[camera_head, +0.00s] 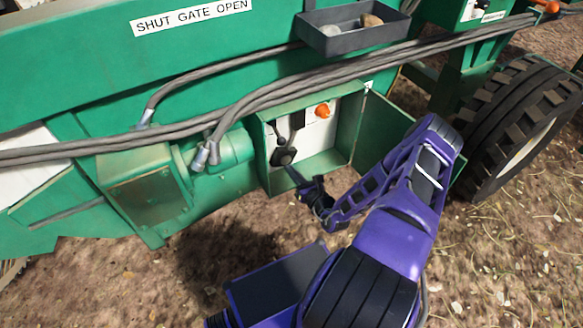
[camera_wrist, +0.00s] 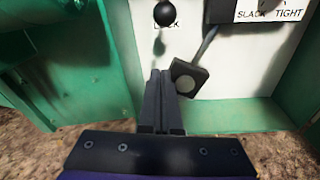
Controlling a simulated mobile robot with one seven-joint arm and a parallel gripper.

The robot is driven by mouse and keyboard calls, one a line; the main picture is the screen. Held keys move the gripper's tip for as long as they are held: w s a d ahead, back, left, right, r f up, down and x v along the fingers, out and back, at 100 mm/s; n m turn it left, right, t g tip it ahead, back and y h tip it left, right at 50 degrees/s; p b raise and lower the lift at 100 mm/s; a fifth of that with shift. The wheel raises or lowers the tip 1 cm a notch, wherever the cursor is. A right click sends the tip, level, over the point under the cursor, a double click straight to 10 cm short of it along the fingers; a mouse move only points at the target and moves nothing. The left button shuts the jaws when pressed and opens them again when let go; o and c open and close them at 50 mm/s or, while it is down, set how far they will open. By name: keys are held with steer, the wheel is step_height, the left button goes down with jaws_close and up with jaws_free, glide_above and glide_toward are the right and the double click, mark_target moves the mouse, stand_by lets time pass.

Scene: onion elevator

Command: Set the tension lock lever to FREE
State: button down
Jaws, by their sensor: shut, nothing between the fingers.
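A black ball knob (camera_wrist: 167,12) shows at the top edge of the wrist view, in front of a white panel. A label just below it is partly covered and seems to read LOCK; no FREE marking is readable. I take this knob to be the tension lock lever, but its full arm is out of view. My gripper (camera_wrist: 160,73) is shut and empty, its fingertips below the knob and apart from it in the picture. In the head view my gripper (camera_head: 291,170) is at the lower left of the open green box (camera_head: 322,163).
A dark square block (camera_wrist: 188,78) on a grey rod hangs just right of my fingers; contact is unclear. A SLACK TIGHT label (camera_wrist: 270,12) is at upper right. The box has an orange knob (camera_head: 322,110) and an open door (camera_head: 385,125). Grey hoses (camera_head: 240,97) run above.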

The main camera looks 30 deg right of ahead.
mark_target(277, 132)
steer(key=w+r, duration=0.3)
steer(key=w, duration=0.3)
steer(key=shift+w, duration=0.35)
